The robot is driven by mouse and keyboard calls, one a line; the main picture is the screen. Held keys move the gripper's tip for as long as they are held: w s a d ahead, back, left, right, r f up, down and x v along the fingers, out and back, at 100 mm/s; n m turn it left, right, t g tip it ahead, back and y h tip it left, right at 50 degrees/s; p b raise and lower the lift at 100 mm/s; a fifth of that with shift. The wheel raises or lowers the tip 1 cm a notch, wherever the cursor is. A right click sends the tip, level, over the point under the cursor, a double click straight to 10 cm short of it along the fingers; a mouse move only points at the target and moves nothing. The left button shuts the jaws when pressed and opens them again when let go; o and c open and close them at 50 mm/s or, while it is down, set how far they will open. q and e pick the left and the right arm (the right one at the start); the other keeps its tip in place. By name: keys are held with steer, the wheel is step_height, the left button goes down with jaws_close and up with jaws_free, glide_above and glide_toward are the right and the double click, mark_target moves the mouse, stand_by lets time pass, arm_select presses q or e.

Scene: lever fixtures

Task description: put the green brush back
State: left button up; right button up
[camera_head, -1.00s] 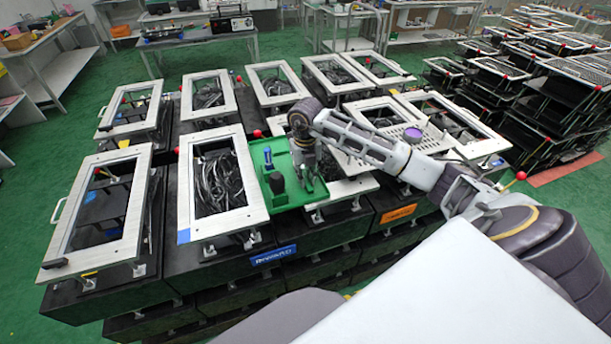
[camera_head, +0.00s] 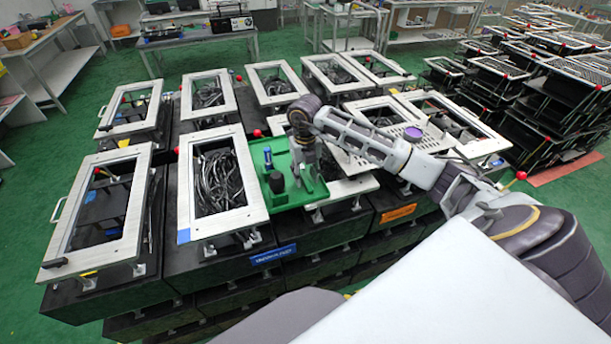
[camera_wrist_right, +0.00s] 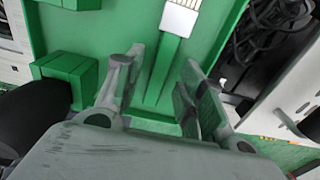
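The green brush (camera_wrist_right: 161,74) lies in a green tray (camera_head: 313,196), its long handle pointing toward my right wrist. Its pale metal collar (camera_wrist_right: 179,19) and part of its light bristles show at the top of the wrist view. My right gripper (camera_wrist_right: 160,62) is open, with one finger on each side of the handle in the picture. I cannot tell whether the fingers touch it. In the head view my right gripper (camera_head: 305,176) is over the tray, and I cannot make out the brush there. My left gripper is not in view.
A green block holder (camera_wrist_right: 67,72) stands in the tray beside a dark cylinder (camera_head: 276,182). A blue item (camera_head: 267,156) stands at the tray's back left. Metal-framed fixtures (camera_head: 256,196) with cables surround the tray. Red-knobbed levers stand close by.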

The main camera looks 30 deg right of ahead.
mark_target(305, 178)
step_height(305, 178, up, 11)
steer(key=b, duration=0.1)
steer(key=shift+r, duration=0.15)
stand_by(0.5)
stand_by(1.5)
